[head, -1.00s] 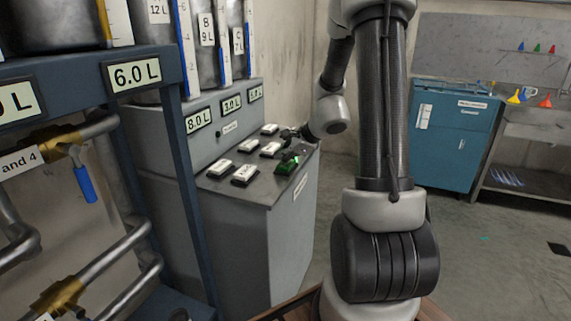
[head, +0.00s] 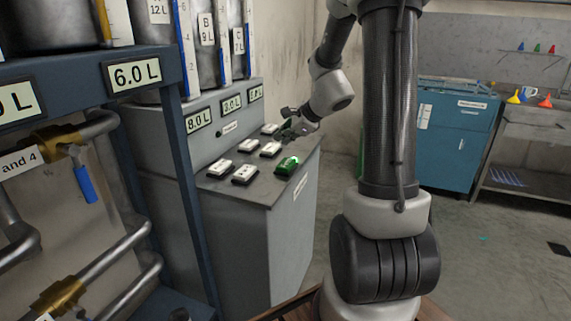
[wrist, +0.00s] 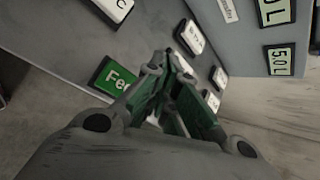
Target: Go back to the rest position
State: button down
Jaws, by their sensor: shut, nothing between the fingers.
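My gripper (head: 291,122) is over the back right part of the grey control console (head: 238,188), above the panel of buttons. In the wrist view my gripper (wrist: 168,62) has its fingertips together with nothing between them. A green button (head: 287,166) sits at the right front of the panel, apart from my gripper; it also shows in the wrist view (wrist: 115,77) with a partly readable label starting "Fer". Several white buttons, one of them at the front (head: 244,175), stand in rows on the panel. My fingers hide part of the white buttons in the wrist view.
A blue-framed tank rack (head: 196,240) with pipes and a blue-handled valve (head: 84,184) stands at the left. A blue cabinet (head: 455,150) and a grey workbench (head: 530,130) with coloured funnels are at the back right. The floor at the right is mostly clear.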

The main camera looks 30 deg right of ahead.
jog(key=shift+r, duration=0.25)
dwell(0.3)
jog(key=s+a+n+g, duration=0.2)
jog(key=s+n+g, duration=0.1)
jog(key=s+n, duration=0.4)
jog(key=s+a+n+g, duration=0.2)
jog(key=s+n, duration=0.3)
jog(key=s, duration=0.4)
jog(key=s+a+r+n+h, duration=0.1)
jog(key=s+r+n, duration=0.3)
jog(key=s, duration=0.3)
jog(key=s+a+r+n+h, duration=0.1)
jog(key=s+r+n+h, duration=0.1)
jog(key=s+r+n, duration=0.3)
jog(key=shift+s+n+t, duration=0.4)
jog(key=shift+s+n, duration=0.6)
jog(key=shift+s, duration=0.25)
